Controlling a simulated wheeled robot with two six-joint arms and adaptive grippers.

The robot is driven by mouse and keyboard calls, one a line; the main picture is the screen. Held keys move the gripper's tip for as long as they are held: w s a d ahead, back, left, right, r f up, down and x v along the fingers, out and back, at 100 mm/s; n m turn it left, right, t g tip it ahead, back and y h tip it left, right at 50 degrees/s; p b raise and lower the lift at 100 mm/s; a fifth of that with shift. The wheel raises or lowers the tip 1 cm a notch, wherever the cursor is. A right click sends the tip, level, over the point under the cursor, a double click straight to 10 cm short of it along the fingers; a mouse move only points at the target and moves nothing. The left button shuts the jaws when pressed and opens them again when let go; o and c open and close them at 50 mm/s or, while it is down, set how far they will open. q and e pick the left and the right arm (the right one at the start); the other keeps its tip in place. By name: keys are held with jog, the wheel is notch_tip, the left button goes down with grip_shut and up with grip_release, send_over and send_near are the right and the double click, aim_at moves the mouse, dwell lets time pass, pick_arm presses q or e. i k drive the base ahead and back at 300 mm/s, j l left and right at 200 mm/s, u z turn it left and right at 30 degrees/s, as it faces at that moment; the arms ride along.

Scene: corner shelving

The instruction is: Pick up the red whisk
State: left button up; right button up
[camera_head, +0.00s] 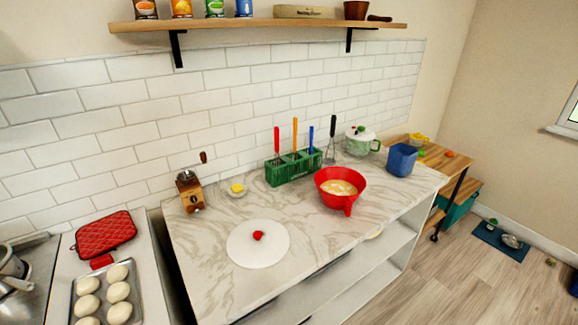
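A utensil with a red handle (277,140), which looks like the red whisk, stands upright in the left part of a green holder (292,176) on the marble counter. Its lower end is hidden inside the holder. An orange-handled utensil (295,133) and a blue-handled one (311,138) stand to its right in the same holder. A black-handled whisk (333,127) stands at or just beyond the holder's right end; I cannot tell which. Neither of my grippers is in view.
A red bowl (327,178) of batter stands in front of the holder. A coffee grinder (190,192) and a butter dish (236,190) are left of it. A round white mat (242,247) lies at the front. A wall shelf (230,25) hangs above. A blue container (402,160) stands right.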

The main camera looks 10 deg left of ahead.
aim_at(276, 134)
jog(key=i+l+u, duration=0.3)
jog(key=l, duration=0.35)
jog(key=i+l+u, duration=0.15)
jog(key=i+l, duration=0.15)
jog(key=i+l+u, duration=0.15)
jog(key=l, duration=0.25)
